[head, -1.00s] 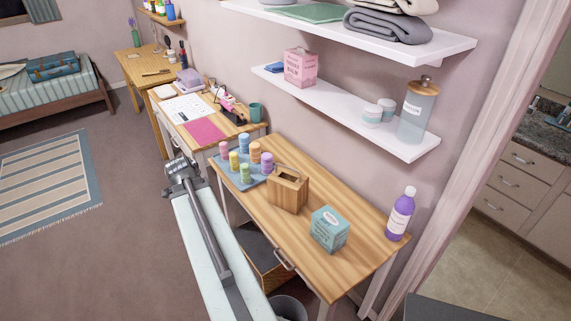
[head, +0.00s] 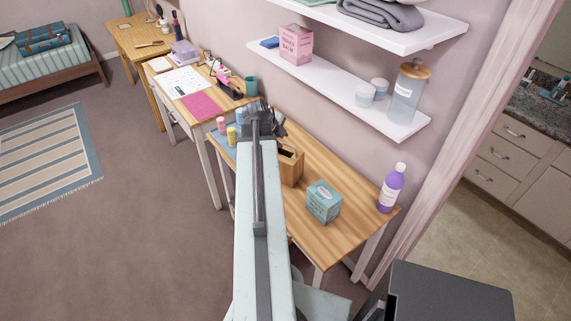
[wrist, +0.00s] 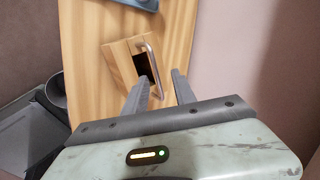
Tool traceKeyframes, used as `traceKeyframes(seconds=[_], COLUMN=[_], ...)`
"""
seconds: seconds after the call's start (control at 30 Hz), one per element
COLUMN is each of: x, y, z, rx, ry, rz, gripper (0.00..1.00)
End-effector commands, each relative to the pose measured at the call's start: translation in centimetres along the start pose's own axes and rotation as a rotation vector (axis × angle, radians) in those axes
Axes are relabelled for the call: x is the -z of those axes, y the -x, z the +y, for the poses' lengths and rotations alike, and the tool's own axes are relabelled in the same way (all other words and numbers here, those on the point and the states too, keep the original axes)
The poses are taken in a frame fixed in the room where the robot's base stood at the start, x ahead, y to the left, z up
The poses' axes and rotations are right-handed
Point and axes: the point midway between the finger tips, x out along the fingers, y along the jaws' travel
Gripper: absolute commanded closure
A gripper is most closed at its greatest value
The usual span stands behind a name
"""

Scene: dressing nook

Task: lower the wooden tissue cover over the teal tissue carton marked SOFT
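The wooden tissue cover (head: 291,168) stands on the wooden table, partly hidden by my arm in the head view. In the wrist view the cover (wrist: 120,62) shows its dark slot and a pale metal loop handle (wrist: 151,62). My gripper (wrist: 160,76) is open; its fingers appear on either side of the handle's near end, but I cannot tell whether they are level with it. The teal tissue carton (head: 323,202) stands on the table to the right of the cover, apart from it. It is not visible in the wrist view.
Several small bottles (head: 221,125) stand on a blue tray left of the cover, partly hidden by my arm. A purple bottle (head: 391,188) stands at the table's right end. A white shelf (head: 340,92) hangs above the back of the table. Bare tabletop (head: 345,170) lies behind the carton.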

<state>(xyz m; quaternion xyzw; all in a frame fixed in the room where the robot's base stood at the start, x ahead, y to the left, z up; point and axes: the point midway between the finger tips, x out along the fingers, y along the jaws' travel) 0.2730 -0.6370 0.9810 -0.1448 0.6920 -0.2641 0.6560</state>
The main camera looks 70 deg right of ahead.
Motion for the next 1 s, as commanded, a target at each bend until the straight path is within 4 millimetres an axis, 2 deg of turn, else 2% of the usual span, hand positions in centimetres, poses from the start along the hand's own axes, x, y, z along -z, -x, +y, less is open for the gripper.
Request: traceKeyframes(seconds=[0.03, 0.2, 0.4, 0.43, 0.53, 0.57, 1.0], x=[-0.2, -0.2, -0.2, -0.2, -0.2, -0.2, -0.1], y=[-1.7, -4.3, -3.9, -3.9, -3.9, -3.9, -3.9], z=[0.4, 0.3, 0.1, 0.1, 0.1, 0.1, 0.1], rx=[0.0, 0.0, 0.0, 0.0, 0.0, 0.0, 0.0], ry=[-0.001, -0.002, -0.001, -0.001, -0.001, -0.001, -0.001], rz=[0.0, 0.0, 0.0, 0.0, 0.0, 0.0, 0.001], gripper=[0.68, 0.68, 0.68, 0.71, 0.98, 1.0, 1.0])
